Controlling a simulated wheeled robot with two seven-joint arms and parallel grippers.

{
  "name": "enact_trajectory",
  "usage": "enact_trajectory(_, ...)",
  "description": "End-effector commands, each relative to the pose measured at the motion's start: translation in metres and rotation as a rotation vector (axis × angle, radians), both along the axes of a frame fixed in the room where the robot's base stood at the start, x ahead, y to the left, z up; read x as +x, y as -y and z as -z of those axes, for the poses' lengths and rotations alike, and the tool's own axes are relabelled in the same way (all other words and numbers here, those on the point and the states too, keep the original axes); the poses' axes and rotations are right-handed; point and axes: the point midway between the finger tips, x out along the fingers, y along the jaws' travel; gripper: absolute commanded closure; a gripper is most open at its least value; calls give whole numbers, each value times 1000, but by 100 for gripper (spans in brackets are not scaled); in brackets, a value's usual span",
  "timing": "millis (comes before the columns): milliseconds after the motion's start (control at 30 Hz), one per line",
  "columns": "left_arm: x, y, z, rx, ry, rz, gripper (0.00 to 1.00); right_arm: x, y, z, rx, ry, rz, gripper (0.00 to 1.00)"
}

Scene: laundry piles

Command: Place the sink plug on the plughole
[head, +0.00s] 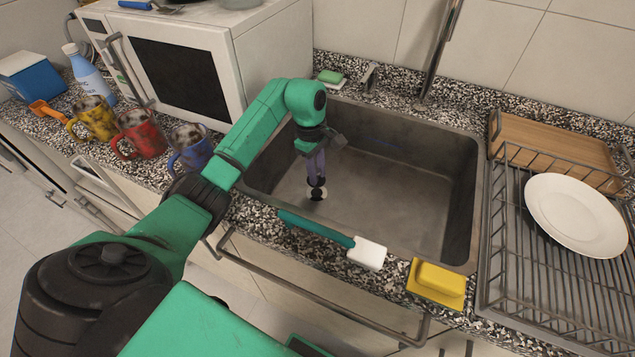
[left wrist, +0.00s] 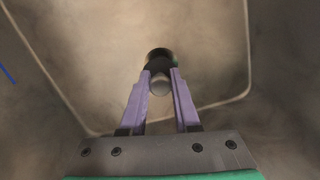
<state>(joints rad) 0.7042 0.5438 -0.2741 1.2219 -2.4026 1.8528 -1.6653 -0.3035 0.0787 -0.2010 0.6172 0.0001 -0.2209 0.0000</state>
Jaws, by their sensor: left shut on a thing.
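My left gripper (head: 316,178) reaches down into the sink (head: 410,190), at its left part. Its purple fingers are shut on the black sink plug (head: 317,192). In the left wrist view the plug (left wrist: 160,56) sits between the fingertips. My right gripper is not in view.
A teal-handled brush (head: 320,230) and a yellow sponge (head: 437,284) lie on the front counter edge. A drying rack with a white plate (head: 575,215) stands at right. Several mugs and a microwave (head: 185,75) are at left. A tap (head: 437,55) rises behind the sink.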

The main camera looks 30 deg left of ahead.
Motion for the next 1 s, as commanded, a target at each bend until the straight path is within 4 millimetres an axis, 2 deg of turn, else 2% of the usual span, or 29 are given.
enact_trajectory(300, 0, 0, 49, -1, -1, 0, 100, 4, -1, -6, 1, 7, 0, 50)
enact_trajectory(600, 0, -1, 53, 2, 1, 1, 100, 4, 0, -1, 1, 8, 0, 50)
enact_trajectory(633, 0, 0, 52, 2, 2, 1, 58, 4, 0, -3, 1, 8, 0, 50)
enact_trajectory(667, 0, 0, 51, 1, 2, 1, 47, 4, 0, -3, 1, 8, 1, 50)
enact_trajectory(700, 0, 0, 51, 1, 2, 1, 40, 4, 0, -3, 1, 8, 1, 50)
enact_trajectory(1000, 0, 0, 50, 1, 2, 1, 40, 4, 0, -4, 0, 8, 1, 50)
